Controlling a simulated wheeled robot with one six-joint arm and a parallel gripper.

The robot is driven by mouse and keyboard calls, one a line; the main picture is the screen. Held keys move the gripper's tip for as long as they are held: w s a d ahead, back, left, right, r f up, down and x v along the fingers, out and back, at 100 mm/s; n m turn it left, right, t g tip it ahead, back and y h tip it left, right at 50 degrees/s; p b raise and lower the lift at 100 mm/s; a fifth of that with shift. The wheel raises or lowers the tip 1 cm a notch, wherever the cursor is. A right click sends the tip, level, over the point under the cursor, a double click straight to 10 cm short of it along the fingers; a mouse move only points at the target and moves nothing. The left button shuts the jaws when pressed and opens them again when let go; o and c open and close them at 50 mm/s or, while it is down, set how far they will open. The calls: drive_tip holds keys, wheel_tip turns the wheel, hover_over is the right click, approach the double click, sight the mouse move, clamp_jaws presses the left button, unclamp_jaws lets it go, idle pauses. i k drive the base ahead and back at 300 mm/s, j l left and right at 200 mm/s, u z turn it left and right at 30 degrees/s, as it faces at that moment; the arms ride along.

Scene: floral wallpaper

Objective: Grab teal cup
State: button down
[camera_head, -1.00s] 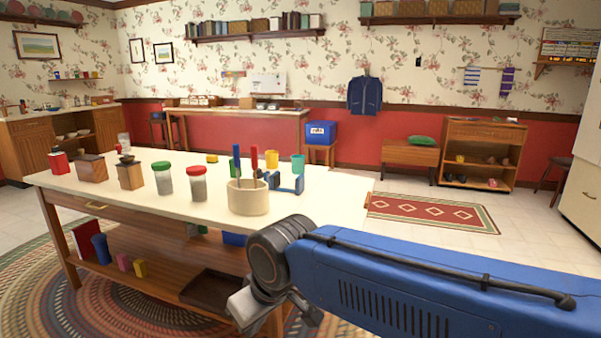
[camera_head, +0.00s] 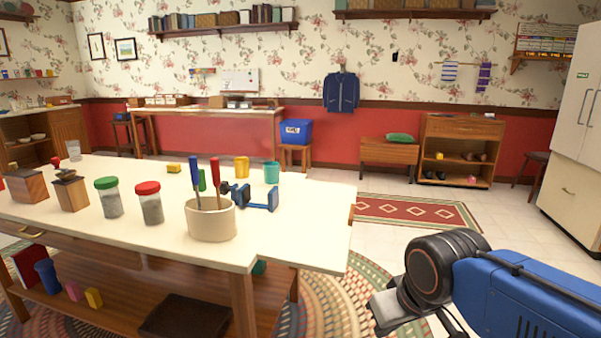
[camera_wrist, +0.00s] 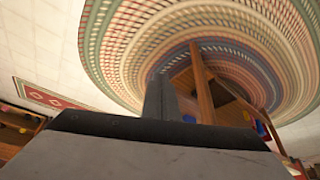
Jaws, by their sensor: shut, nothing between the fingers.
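The teal cup (camera_head: 271,172) stands upright on the white table top (camera_head: 310,222), near its far right part. A yellow cup (camera_head: 242,167) stands just left of it, and a blue object (camera_head: 258,196) lies in front of it. My gripper (camera_wrist: 163,95) is shut and empty in the wrist view, above the braided rug. In the head view my wrist shows at the lower right, off the table's right side and well apart from the teal cup. The gripper's fingertips are not clear there.
A beige crock (camera_head: 211,222) with upright tools stands near the table's front edge, beside two shaker jars (camera_head: 150,204). The table's right end is bare. Open floor lies to its right, with a red patterned rug (camera_head: 415,211) beyond.

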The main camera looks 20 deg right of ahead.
sight(272, 169)
drive_tip(key=i+l+u, duration=0.15)
drive_tip(key=l, duration=0.25)
drive_tip(key=i+l+u, duration=0.1)
drive_tip(key=l, duration=0.25)
drive_tip(key=i+l+u, duration=0.15)
drive_tip(key=l, duration=0.3)
drive_tip(key=l+u, duration=0.1)
drive_tip(key=l, duration=0.3)
